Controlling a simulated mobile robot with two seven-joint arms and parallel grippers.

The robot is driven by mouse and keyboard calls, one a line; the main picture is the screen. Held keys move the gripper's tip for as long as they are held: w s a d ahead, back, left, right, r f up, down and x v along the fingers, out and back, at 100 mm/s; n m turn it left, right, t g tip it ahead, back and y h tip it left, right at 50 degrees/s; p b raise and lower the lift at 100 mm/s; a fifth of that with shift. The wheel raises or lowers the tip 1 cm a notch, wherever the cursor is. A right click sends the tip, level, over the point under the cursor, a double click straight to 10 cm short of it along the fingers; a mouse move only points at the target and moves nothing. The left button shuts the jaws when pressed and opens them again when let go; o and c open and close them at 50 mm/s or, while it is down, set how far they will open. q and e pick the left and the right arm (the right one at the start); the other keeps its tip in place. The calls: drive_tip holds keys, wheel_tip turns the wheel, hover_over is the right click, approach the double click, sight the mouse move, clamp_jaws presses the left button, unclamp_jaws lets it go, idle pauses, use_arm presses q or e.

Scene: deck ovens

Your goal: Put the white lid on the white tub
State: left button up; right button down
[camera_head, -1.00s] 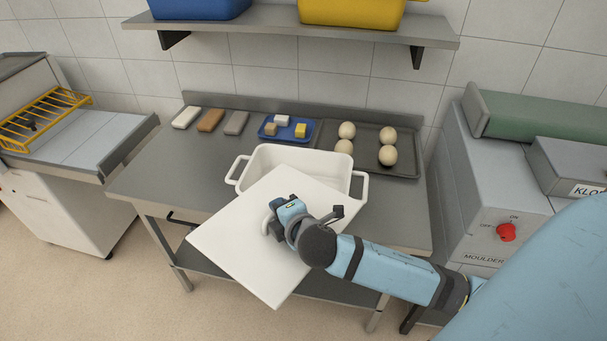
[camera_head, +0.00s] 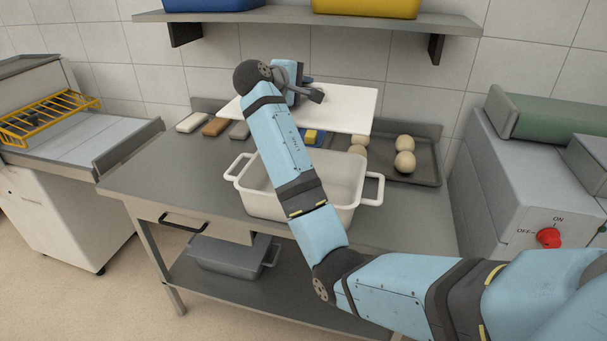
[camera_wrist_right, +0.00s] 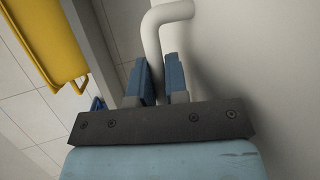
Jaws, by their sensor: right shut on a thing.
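The white tub (camera_head: 259,203) stands upright on the steel table, open at the top, with a handle at each end. My right forearm crosses in front of it and hides part of its inside. The white lid (camera_head: 345,107) is held in the air above the back of the table, behind and above the tub, apart from it. My right gripper (camera_head: 303,82) is shut on the lid's handle. In the right wrist view the gripper's fingers (camera_wrist_right: 161,82) are on either side of the white bent handle (camera_wrist_right: 153,38), with the lid's face (camera_wrist_right: 250,60) beside it. My left gripper is not in view.
A wall shelf (camera_head: 300,20) with blue and yellow bins hangs above the lid. Dough balls (camera_head: 404,152) sit on a dark tray at the right. Several bars (camera_head: 214,127) lie at the back left. The table's left front is clear.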

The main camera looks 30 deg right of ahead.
wheel_tip(320, 180, down, 19)
drive_tip(key=shift+f, duration=0.15)
drive_tip(key=shift+f, duration=0.1)
idle(0.4)
drive_tip(key=shift+f, duration=0.15)
drive_tip(key=c, duration=1.1)
unclamp_jaws()
